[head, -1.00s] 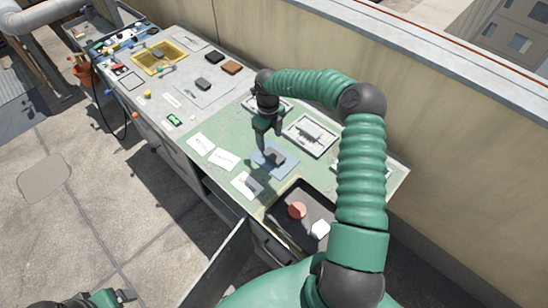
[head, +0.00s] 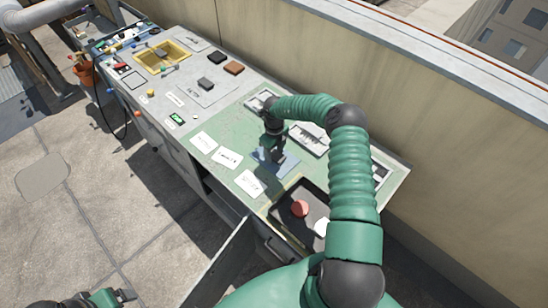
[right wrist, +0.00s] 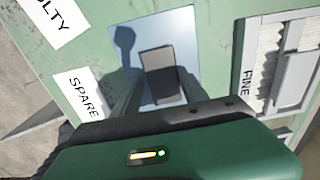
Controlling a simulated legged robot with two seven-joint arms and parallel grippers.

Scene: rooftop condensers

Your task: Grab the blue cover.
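A flat light-blue square (right wrist: 181,25) lies on the green bench top, and a dark grey block (right wrist: 158,75) sits on it. The square also shows in the head view (head: 288,168), partly hidden by my gripper. No other blue cover stands out. My right gripper (head: 273,158) points down over the square. In the right wrist view its two fingers (right wrist: 158,88) are apart, one on each side of the block; contact is not clear. My left gripper (head: 122,296) is at the bottom left, away from the bench, and its opening is unclear.
A black tray (head: 285,208) at the bench's near end holds a red round piece (head: 300,208) and a white piece (head: 321,228). White labels lie along the front edge, one reading SPARE (right wrist: 85,95). Framed trays (head: 308,140) line the back by the wall. A yellow tray (head: 150,63) stands farther left.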

